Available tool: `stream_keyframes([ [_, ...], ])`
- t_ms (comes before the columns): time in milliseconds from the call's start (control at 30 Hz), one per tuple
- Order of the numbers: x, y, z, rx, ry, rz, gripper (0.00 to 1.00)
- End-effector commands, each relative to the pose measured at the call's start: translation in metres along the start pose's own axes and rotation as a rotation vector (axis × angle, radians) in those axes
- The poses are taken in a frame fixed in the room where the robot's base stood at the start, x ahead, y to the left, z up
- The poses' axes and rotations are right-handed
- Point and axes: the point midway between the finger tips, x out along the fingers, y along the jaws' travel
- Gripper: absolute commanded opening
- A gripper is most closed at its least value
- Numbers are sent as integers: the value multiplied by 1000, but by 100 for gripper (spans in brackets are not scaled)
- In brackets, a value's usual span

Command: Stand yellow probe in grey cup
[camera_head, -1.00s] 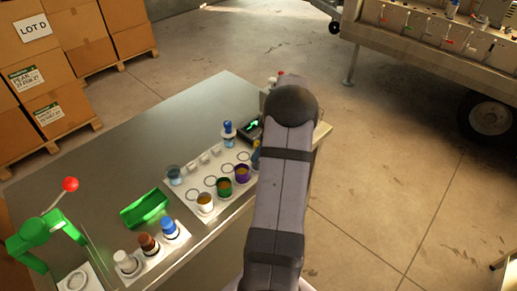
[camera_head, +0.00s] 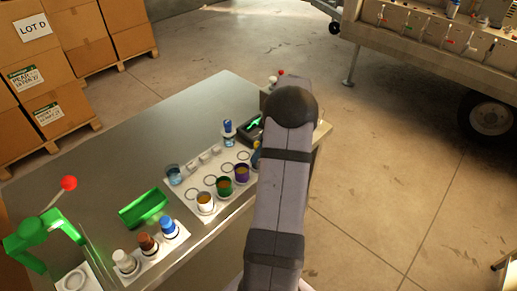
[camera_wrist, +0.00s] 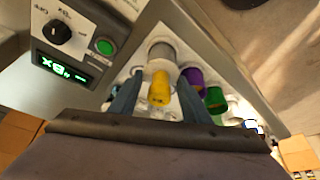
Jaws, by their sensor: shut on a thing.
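The yellow probe (camera_wrist: 158,88) shows in the wrist view between the two fingers of my gripper (camera_wrist: 158,104), which is shut on it. The grey cup (camera_wrist: 162,52) shows just beyond the probe, toward the top of the wrist view. The probe overlaps the cup's near side in this view, so I cannot tell whether its lower end is inside, above or in front of the cup. In the head view my arm covers the gripper, the probe and the grey cup.
A purple cup (camera_head: 242,173), a green cup (camera_head: 224,187) and a white cup (camera_head: 205,202) stand in a rack on the metal table (camera_head: 180,120). A green tray (camera_head: 144,207) lies left. A control box with a lit display (camera_wrist: 62,67) stands close beside the grey cup.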

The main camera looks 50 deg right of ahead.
Motion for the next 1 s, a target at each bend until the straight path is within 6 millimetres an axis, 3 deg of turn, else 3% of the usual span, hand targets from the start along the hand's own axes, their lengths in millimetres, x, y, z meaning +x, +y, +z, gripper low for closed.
stream_keyframes([
  [200,4,0,2,0,0,0,19],
  [233,4,0,1,0,0,0,50],
  [633,1,0,1,0,0,0,51],
  [1000,-25,0,1,0,0,2,51],
])
